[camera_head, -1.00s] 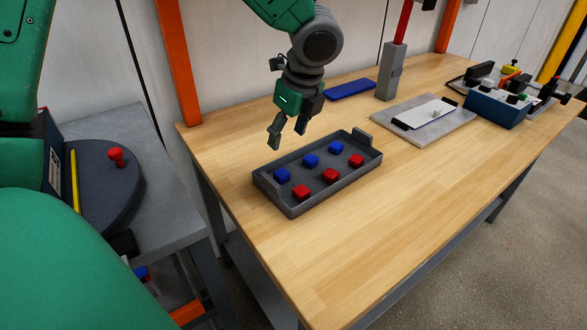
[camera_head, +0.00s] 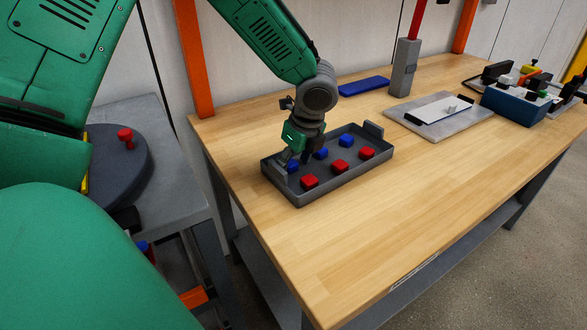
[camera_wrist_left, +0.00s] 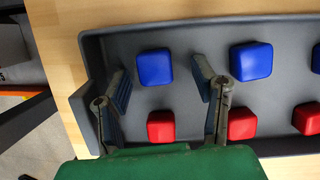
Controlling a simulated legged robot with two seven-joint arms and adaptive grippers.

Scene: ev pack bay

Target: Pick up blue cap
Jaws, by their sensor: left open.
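A dark grey tray (camera_head: 333,187) on the wooden bench holds a row of blue caps and a row of red caps. The nearest-left blue cap (camera_head: 293,165) is partly hidden by my left gripper (camera_head: 294,168). In the left wrist view this blue cap (camera_wrist_left: 154,67) lies ahead of and between the two open fingers (camera_wrist_left: 160,88), and neither finger visibly touches it. A second blue cap (camera_wrist_left: 251,61) lies to its right, beyond the right finger. A red cap (camera_wrist_left: 161,126) sits between the fingers, closer to the palm. My right gripper is not in view.
A grey post (camera_head: 405,68), a blue slab (camera_head: 364,86) and a grey plate (camera_head: 439,122) stand behind the tray. A blue box (camera_head: 513,104) is at the far right. The bench front is clear. A round dark table (camera_head: 118,165) with a red knob is at left.

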